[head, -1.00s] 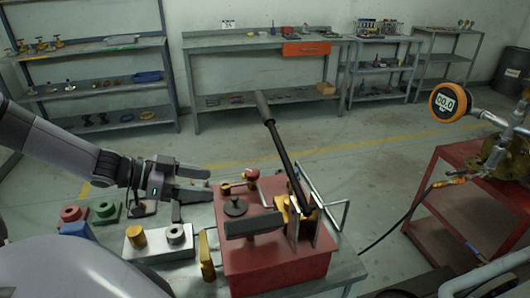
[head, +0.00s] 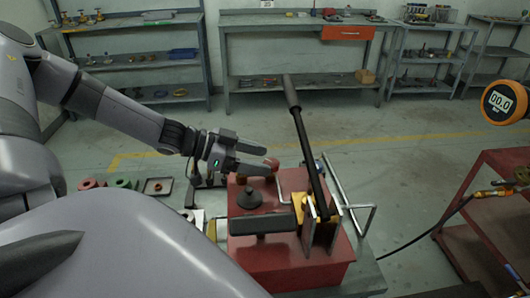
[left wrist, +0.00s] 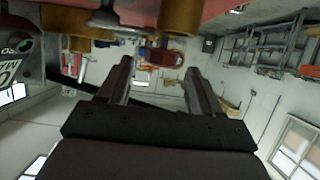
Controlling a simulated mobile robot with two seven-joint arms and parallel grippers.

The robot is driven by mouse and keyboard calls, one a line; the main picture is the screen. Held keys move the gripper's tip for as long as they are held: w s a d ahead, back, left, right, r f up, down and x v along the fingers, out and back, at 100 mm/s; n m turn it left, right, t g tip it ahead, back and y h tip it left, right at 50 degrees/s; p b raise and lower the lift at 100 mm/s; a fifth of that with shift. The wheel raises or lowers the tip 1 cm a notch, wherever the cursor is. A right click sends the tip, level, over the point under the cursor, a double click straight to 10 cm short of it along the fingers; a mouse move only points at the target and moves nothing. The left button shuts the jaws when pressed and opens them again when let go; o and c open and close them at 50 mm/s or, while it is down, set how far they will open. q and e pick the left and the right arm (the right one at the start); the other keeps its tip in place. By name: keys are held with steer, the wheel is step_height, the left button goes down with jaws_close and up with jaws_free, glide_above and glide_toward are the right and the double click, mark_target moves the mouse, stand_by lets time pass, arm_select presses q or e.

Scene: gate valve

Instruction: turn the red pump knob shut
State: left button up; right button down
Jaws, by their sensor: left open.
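The red pump knob (head: 271,163) stands at the back of the red pump box (head: 290,270). My left gripper (head: 266,159) is open and reaches in from the left, its fingertips close to the knob. In the left wrist view, a red round part (left wrist: 165,58), which looks like the knob, shows between the two open fingertips (left wrist: 158,68). I cannot tell whether the fingers touch it. My right gripper is not in view.
A long black pump lever (head: 303,130) rises from the box just right of the knob. A dark round cap (head: 249,198) sits in front of it. A gauge (head: 503,102) hangs at the right. A workbench (head: 290,85) and a shelf unit (head: 130,60) stand at the back.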

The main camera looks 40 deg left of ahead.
arm_select(q)
steer(key=shift+b+x, duration=0.5)
steer(key=shift+x, duration=0.55)
steer(key=c, duration=1)
